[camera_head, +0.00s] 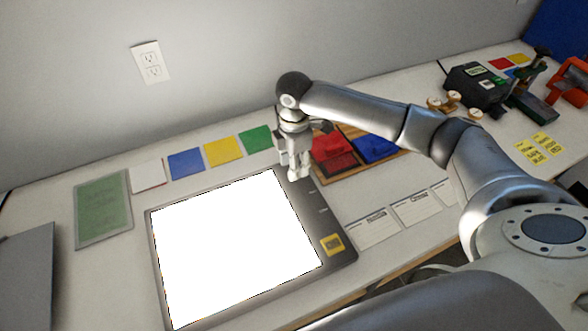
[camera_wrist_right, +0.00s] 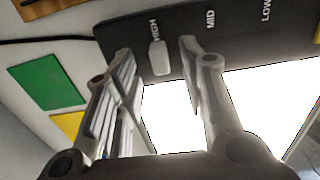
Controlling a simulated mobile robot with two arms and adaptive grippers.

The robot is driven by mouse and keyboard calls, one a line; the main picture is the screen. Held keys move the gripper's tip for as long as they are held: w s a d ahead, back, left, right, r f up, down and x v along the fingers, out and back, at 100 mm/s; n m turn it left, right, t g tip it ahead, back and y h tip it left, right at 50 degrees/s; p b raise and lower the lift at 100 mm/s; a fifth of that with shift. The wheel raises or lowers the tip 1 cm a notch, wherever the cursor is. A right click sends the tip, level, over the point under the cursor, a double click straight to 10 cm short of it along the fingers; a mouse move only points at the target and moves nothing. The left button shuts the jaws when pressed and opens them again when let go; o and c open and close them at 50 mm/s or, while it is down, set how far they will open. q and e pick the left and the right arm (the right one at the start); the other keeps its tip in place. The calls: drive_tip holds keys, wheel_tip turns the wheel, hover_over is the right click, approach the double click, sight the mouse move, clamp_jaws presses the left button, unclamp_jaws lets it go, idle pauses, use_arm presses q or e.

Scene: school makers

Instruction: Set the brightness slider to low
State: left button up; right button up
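The light pad (camera_head: 345,258) is a dark-framed panel with a glowing white surface, lying on the table. Its frame carries the labels HIGH, MID (camera_wrist_right: 211,19) and LOW (camera_wrist_right: 266,9) in the right wrist view. The pale slider knob (camera_wrist_right: 158,58) sits beside HIGH (camera_wrist_right: 154,30). My right gripper (camera_head: 298,174) points down at the pad's far right corner; its fingers hide the knob in the head view. In the right wrist view the gripper (camera_wrist_right: 157,50) is open, its fingertips on either side of the knob with gaps showing. My left gripper is not in view.
A yellow label (camera_head: 333,243) is on the pad's near right frame. Red (camera_head: 333,150) and blue (camera_head: 374,148) items sit on a wooden tray right behind the gripper. Coloured squares (camera_head: 223,151) lie behind the pad, white cards (camera_head: 415,208) to its right.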

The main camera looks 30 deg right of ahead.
drive_tip(key=shift+f, duration=1.7)
clamp_jaws()
